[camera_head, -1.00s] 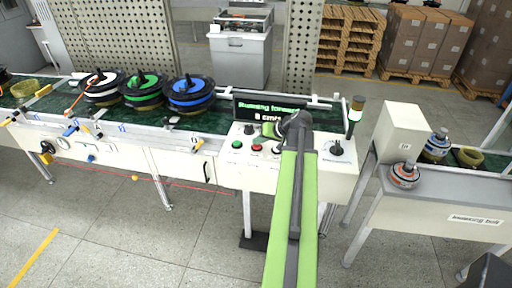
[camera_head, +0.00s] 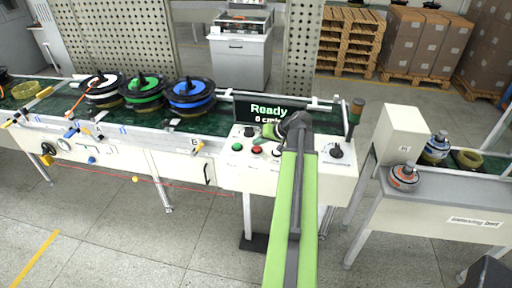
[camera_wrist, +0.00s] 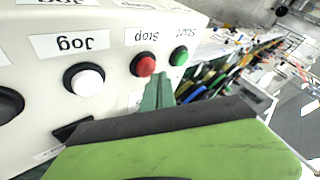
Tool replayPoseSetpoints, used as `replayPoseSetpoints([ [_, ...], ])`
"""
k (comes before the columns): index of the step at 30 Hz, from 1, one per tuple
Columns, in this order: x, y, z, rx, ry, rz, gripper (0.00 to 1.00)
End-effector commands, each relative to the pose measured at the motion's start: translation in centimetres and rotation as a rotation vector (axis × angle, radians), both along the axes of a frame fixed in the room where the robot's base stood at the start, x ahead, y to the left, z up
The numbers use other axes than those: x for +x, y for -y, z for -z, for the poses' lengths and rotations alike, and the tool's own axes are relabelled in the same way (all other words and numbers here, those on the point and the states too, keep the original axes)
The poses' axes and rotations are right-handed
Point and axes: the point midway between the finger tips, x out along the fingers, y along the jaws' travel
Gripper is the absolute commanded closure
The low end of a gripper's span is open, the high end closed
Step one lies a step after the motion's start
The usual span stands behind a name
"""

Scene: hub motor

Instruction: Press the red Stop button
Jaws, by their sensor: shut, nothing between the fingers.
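The red Stop button (camera_head: 256,149) sits on the front of the white control panel, between the green Start button (camera_head: 237,146) and the white Jog button (camera_head: 277,152). In the wrist view, the red Stop button (camera_wrist: 143,64) shows under its upside-down label, with Start (camera_wrist: 179,55) to its right and Jog (camera_wrist: 84,80) to its left. My gripper (camera_wrist: 158,88) is shut and empty, its green fingertips close beside and just below the Stop button. I cannot tell whether they touch it. In the head view my gripper (camera_head: 268,131) is partly hidden by my arm.
The display (camera_head: 270,112) reads "Ready" and 0 cm/s. The signal lamp (camera_head: 355,112) looks unlit. A black knob (camera_head: 336,151) is at the panel's right. The conveyor (camera_head: 222,124) carries several spools on the left. A bench (camera_head: 440,190) stands right.

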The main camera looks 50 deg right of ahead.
Motion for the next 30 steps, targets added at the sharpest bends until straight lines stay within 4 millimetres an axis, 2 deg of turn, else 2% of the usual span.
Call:
replayPoseSetpoints([
  [2,0.0,0.0,-0.7,0.0,0.0,0.0,1.0],
  [14,0.0,0.0,-1.0,0.0,0.001,0.001,1.0],
  [27,0.0,0.1,-5.5,0.0,0.001,0.001,1.0],
  [30,0.0,0.1,-5.9,0.0,0.001,0.001,1.0],
])
